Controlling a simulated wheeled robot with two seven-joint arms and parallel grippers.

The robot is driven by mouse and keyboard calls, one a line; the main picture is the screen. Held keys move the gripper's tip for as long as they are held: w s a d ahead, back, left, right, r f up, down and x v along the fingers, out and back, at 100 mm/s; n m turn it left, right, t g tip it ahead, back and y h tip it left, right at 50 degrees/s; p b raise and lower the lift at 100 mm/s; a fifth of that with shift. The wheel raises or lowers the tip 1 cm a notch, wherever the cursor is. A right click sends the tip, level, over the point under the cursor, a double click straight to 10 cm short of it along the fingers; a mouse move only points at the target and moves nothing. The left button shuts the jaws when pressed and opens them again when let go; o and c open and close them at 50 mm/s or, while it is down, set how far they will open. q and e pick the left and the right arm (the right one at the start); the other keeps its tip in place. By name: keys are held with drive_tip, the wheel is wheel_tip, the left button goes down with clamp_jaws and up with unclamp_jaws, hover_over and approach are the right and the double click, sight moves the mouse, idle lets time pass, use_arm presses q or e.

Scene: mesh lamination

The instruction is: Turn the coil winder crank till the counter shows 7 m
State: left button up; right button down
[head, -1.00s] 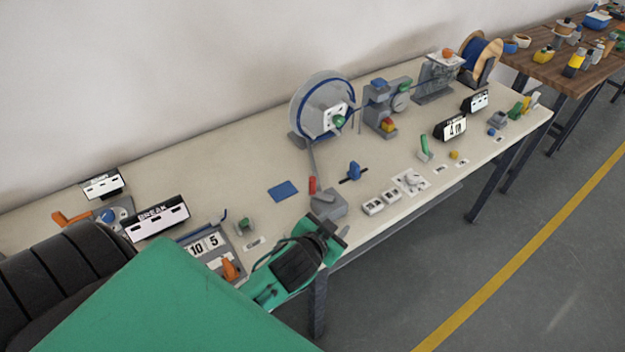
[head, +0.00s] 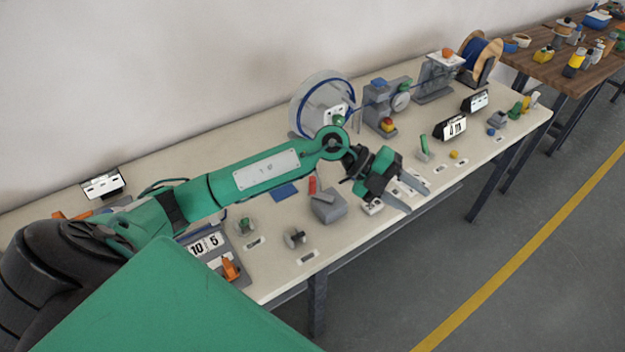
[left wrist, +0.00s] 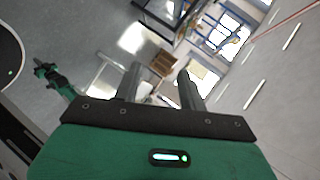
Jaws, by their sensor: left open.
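The coil winder wheel (head: 311,99) stands at the back middle of the bench in the head view, a round grey-white disc with blue cable at its rim. A green knob (head: 339,120) shows at its hub, partly behind my arm. The counter (head: 454,127) is a black sign reading 4 m, to the right of the wheel. My left gripper (head: 416,195) is open and empty, above the front edge of the bench, right of and nearer than the wheel. Its two fingers (left wrist: 160,88) show in the left wrist view with nothing between them. My right gripper is not in view.
A grey block with a red lever (head: 328,207) stands on the bench under my left arm. A cable guide with a red and yellow button (head: 387,124) stands right of the wheel. A blue cable spool (head: 478,55) is at the far right. The floor in front is free.

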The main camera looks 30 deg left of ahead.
use_arm(q)
drive_tip(key=w+a+f+g+y, duration=0.1)
drive_tip(key=a+f+y, duration=0.1)
drive_tip(key=a+y, duration=0.35)
drive_tip(key=w+a+f+y, duration=0.1)
drive_tip(key=w+a+y, duration=0.1)
drive_tip(key=a, duration=0.6)
wheel_tip(320, 180, up, 2)
drive_tip(key=n+g+y, duration=0.1)
drive_tip(key=n+y, duration=0.2)
drive_tip(key=y, duration=0.3)
hover_over(312, 177)
drive_tip(key=f+p, duration=0.1)
drive_tip(key=f, duration=0.3)
drive_tip(key=f+p, duration=0.2)
drive_tip(key=f, duration=0.2)
drive_tip(key=f+p, duration=0.1)
drive_tip(key=f, duration=0.3)
drive_tip(key=shift+w+a+f, duration=0.1)
drive_tip(key=shift+w+f, duration=0.05)
drive_tip(key=shift+w, duration=0.1)
drive_tip(key=shift+f+p, duration=0.35)
drive_tip(key=shift+f, duration=0.2)
clamp_jaws()
